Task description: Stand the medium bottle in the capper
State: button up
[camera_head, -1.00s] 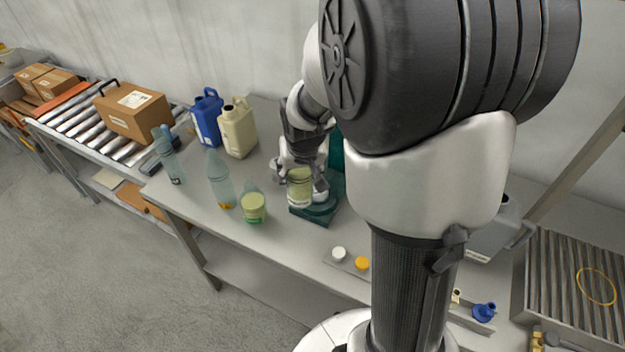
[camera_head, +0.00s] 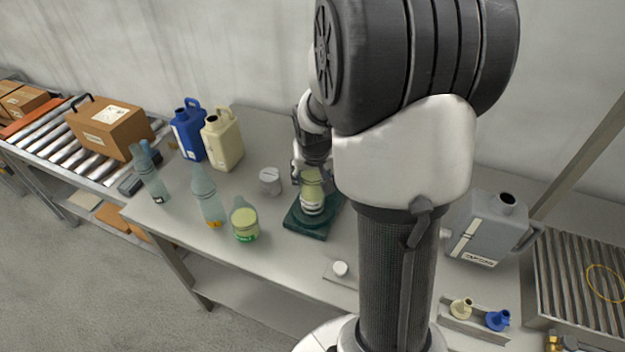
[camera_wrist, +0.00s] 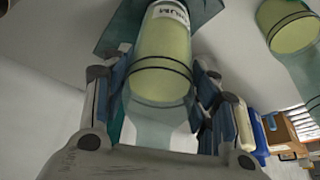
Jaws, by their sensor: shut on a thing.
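My gripper (camera_head: 312,166) is shut on the medium bottle (camera_head: 312,190), a clear bottle with yellow-green liquid and a white label near its lower end. The bottle is upright over the dark green base of the capper (camera_head: 292,226); I cannot tell whether its bottom touches the base. In the wrist view the bottle (camera_wrist: 165,50) lies between the two fingers of my gripper (camera_wrist: 165,110), with part of the label lettering readable. A teal part of the capper (camera_wrist: 113,35) shows behind it. The rest of the capper is mostly hidden by my arm.
Left of the capper stand a round yellow-green bottle (camera_head: 244,222), two clear bottles (camera_head: 208,200) (camera_head: 151,180), a grey-white jar (camera_head: 270,182), a cream jug (camera_head: 223,140) and a blue jug (camera_head: 188,132). A white cap (camera_head: 340,269) lies in front. A grey canister (camera_head: 484,232) stands right.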

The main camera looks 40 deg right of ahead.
jog(key=shift+f, duration=0.3)
jog(key=shift+f, duration=0.2)
jog(key=o, duration=1.3)
jog(key=shift+r, duration=0.1)
